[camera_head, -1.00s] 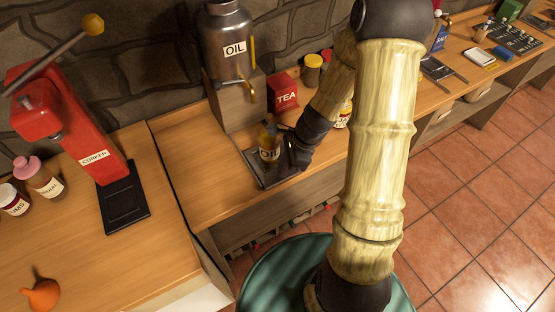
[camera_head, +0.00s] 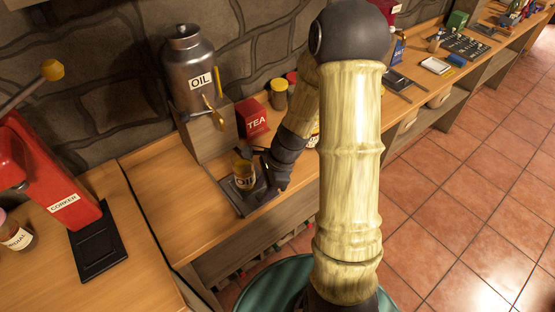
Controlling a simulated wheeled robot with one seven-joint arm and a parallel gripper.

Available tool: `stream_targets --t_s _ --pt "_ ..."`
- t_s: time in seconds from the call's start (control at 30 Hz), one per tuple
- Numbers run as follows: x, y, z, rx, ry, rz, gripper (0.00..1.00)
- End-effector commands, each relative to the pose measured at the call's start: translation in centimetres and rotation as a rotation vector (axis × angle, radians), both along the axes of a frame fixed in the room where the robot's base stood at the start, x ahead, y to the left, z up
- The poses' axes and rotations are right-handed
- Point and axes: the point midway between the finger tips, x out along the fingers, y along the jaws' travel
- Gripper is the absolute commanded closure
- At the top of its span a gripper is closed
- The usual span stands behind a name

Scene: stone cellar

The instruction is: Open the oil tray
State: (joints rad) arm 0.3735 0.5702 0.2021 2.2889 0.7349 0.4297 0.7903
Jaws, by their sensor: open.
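A metal urn (camera_head: 188,66) labelled OIL stands on a wooden block against the stone wall. It has a brass tap (camera_head: 212,112) low on its front and a yellow upright piece beside it. Below the tap, a dark flat tray (camera_head: 231,196) lies on the wooden counter. A jar (camera_head: 243,174) with an amber upper part and an OIL label stands upright on the tray. My gripper (camera_head: 264,172) is open at the jar's right side, low over the tray. Its fingertips are small and partly hidden, so I cannot tell whether they touch the jar.
A red TEA box (camera_head: 251,118) and yellow-lidded jars (camera_head: 278,94) stand behind my gripper. A red corker (camera_head: 48,178) with a dark base plate (camera_head: 98,242) is at left. The counter left of the tray is clear.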

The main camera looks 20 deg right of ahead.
Motion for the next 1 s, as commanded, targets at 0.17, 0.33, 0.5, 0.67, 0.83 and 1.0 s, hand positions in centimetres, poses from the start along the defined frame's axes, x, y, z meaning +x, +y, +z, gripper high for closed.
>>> stream_targets --t_s 0.17,0.33,0.5,0.67,0.83,1.0 --pt "0.0 -1.3 3.4 -0.004 -0.005 0.001 0.57" --pt "-0.2 -2.6 6.6 -0.004 -0.006 -0.001 0.57" --pt "-0.4 -4.0 9.7 -0.004 -0.006 0.000 0.57" --pt "-0.5 -5.1 12.4 -0.004 -0.006 -0.001 0.57" --pt "-0.6 -5.8 14.1 -0.002 -0.003 -0.002 0.57" --pt "-0.7 -6.0 14.4 -0.001 -0.001 0.000 0.57"
